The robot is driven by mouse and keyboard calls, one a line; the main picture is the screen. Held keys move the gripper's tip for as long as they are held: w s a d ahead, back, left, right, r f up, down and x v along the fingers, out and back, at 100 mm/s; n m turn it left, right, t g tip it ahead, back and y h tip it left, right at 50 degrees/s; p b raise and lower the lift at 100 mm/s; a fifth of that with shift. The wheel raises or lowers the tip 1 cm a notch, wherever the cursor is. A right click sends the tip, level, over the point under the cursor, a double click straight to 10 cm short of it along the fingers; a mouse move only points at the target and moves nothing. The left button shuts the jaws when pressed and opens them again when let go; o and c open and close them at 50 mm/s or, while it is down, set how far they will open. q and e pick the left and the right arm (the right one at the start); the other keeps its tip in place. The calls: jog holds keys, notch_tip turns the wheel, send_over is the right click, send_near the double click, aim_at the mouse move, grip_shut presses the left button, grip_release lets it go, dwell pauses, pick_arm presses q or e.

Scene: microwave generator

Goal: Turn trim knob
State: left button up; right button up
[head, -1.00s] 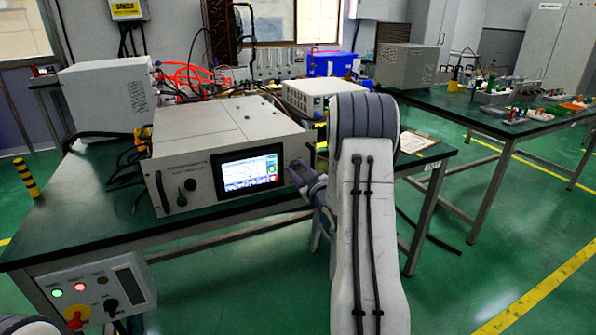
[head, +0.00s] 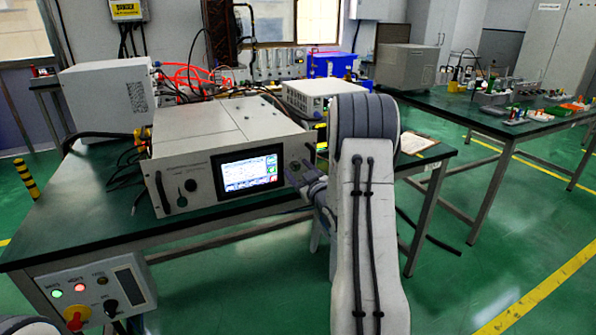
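The generator (head: 233,134) is a white box with a lit screen (head: 249,172) on its front panel. Another small round control (head: 296,165) sits at the panel's right end, partly behind my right gripper. No label is readable, so I cannot tell which is the trim knob. My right gripper (head: 297,174) is at the right end of the panel, its fingertips close to or touching that control. The fingers are small and overlap the panel, so their opening is unclear. My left gripper is not in view.
The generator stands on a dark green bench (head: 110,235). White units and red cables stand behind. Open green floor lies right of my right arm.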

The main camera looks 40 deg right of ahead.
jog(key=n, duration=0.3)
jog(key=shift+r+n+p, duration=0.1)
jog(key=shift+n+p, duration=0.2)
jog(key=shift+p, duration=0.05)
jog(key=n, duration=0.2)
jog(key=shift+n+p, duration=0.3)
jog(key=shift+p, duration=0.1)
jog(key=v, duration=1.1)
jog(key=w+a+r+g+y+p, duration=0.1)
jog(key=w+a+g+y+p, duration=0.15)
jog(key=a, duration=0.45)
jog(key=w+a+r+g+y+p, duration=0.1)
jog(key=w+a+r+g+p, duration=0.15)
jog(key=a, duration=0.35)
jog(key=s+a+r+g+p, duration=0.1)
jog(key=s+a+g+p, duration=0.1)
jog(key=a, duration=0.5)
jog(key=s+a+r+g+y+p, duration=0.1)
jog(key=s+a+g+p, duration=0.1)
jog(key=a, duration=0.6)
jog(key=shift+s+r+p, duration=0.3)
jog(key=shift+s+p, duration=0.05)
jog(key=shift+p, duration=0.05)
jog(key=shift+y, duration=0.25)
